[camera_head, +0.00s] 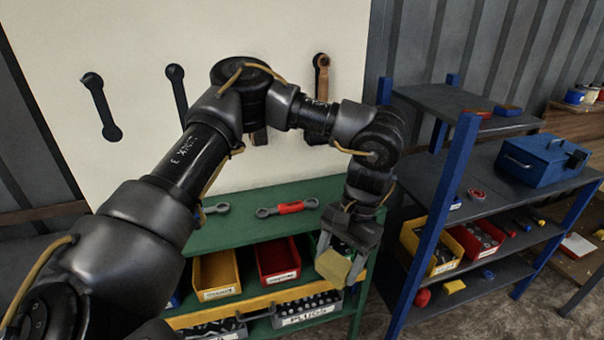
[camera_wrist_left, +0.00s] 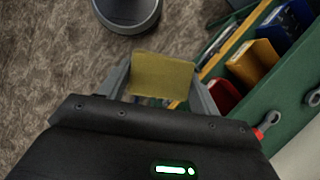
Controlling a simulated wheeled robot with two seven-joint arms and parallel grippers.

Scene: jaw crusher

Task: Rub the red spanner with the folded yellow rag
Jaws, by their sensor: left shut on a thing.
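The red spanner (camera_head: 290,207) lies flat on the green bench top in the head view, grey at its ends and red in the middle. Its edge also shows at the right of the wrist view (camera_wrist_left: 265,128). My left gripper (camera_head: 347,254) is shut on the folded yellow rag (camera_head: 333,267), which sticks out between the fingers. The rag shows clearly between both fingers in the wrist view (camera_wrist_left: 162,76). The gripper hangs to the right of the spanner, apart from it, past the bench's front edge. My right gripper is not in view.
The green bench (camera_head: 250,229) holds a yellow bin (camera_head: 215,270) and a red bin (camera_head: 278,258) below its top. Another spanner end (camera_head: 217,208) shows left of the red one, partly behind my arm. A blue-posted shelf (camera_head: 436,200) stands close on the right. Tool outlines mark the pale board behind.

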